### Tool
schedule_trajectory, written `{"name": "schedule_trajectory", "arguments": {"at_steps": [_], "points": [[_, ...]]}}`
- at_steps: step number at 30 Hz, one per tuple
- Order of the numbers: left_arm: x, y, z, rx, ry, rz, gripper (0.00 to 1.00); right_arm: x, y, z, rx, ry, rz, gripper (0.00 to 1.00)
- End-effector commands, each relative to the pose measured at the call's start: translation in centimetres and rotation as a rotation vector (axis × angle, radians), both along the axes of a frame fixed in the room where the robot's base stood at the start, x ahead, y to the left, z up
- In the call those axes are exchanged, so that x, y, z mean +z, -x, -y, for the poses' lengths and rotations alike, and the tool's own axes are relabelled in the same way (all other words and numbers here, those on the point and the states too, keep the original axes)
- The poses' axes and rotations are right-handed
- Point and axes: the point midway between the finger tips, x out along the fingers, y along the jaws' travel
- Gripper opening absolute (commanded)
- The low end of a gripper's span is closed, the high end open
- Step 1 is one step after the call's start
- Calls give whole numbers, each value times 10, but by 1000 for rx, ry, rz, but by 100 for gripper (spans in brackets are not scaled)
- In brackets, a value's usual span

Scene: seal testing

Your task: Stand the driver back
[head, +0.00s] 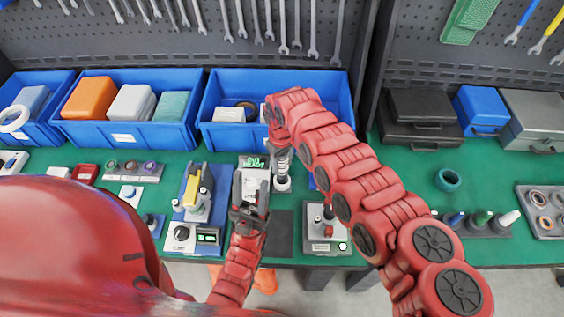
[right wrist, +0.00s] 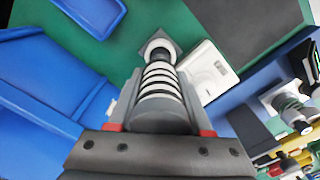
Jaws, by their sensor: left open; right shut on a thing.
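The driver (head: 282,168) has a grey body ringed with black and white bands and a pale collar at its far end. My right gripper (head: 279,143) is shut on its grey end. In the right wrist view the driver (right wrist: 160,82) lies between the fingers, its collar over a small dark square base (right wrist: 172,46). I cannot tell whether the collar is seated in that base or just above it. My left gripper (head: 252,188) is open over the bench, left of the driver, near a white device with a green-lit display (head: 252,162).
Blue bins (head: 185,136) line the back of the green bench (head: 400,180). A yellow-and-blue test fixture (head: 196,190) stands left of my left gripper. A grey box with a red part (head: 327,232) stands to the right, near the front edge. A dark mat (head: 281,235) lies bare between them.

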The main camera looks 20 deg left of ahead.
Motion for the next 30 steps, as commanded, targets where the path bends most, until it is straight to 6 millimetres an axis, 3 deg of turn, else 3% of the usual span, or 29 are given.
{"name": "schedule_trajectory", "arguments": {"at_steps": [18,27,28,30], "points": [[1,0,0,0,0,0,50,0,1,1,0,0,1,0],[-8,0,0,0,0,0,50,-9,1,1,0,-1,1,0],[-8,0,0,0,0,0,50,-8,1,1,0,-1,1,51],[-6,0,0,0,0,0,50,-7,1,1,0,-1,1,64]]}}
